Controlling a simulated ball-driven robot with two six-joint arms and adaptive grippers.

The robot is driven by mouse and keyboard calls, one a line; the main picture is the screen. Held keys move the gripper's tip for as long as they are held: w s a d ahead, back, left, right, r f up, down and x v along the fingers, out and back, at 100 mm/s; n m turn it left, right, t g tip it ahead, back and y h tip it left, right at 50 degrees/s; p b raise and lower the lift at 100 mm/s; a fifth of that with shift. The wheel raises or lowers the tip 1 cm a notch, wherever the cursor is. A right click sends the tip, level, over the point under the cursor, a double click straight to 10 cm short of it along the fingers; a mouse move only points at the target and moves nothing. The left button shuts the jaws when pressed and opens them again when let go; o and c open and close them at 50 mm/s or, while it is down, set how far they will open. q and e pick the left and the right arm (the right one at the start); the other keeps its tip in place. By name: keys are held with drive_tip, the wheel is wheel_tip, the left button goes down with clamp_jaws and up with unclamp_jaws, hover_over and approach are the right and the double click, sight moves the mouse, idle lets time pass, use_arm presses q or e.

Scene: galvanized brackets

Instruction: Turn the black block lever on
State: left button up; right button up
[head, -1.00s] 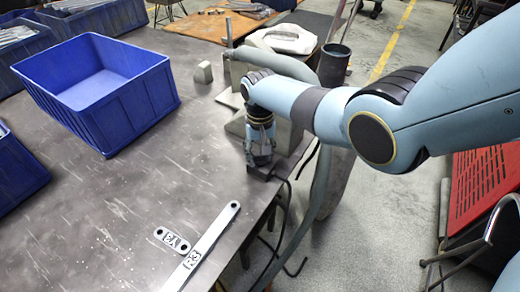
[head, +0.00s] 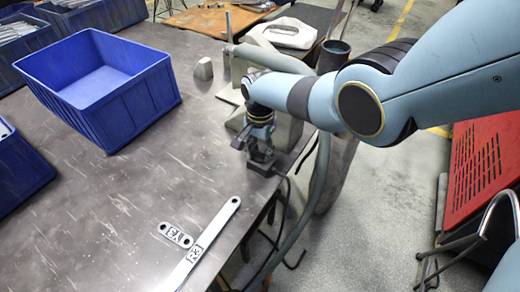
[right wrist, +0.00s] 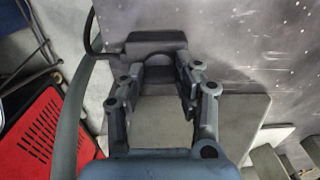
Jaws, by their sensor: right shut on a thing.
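The black block (head: 276,170) sits at the right edge of the grey table, partly behind my gripper in the head view. In the right wrist view the block (right wrist: 156,41) is at the top middle, its dark body between and beyond the fingertips. My right gripper (head: 259,156) points down at the block. In the right wrist view its fingers (right wrist: 153,68) stand on both sides of the block's lever and are shut on it. The lever itself is mostly hidden, and its exact angle cannot be told. My left gripper is not in view.
A blue bin (head: 125,110) stands on the table to the left. A long flat metal bracket (head: 211,233) and a short one (head: 175,235) lie in front. A grey hose (head: 318,185) and a dark cable run close by the block. Bare table lies between.

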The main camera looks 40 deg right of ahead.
sight(260, 151)
idle(0.3)
drive_tip(key=o, duration=1.1)
drive_tip(key=shift+o, duration=0.2)
drive_tip(key=shift+r, duration=0.1)
wheel_tip(260, 151, up, 12)
drive_tip(key=shift+f, duration=0.2)
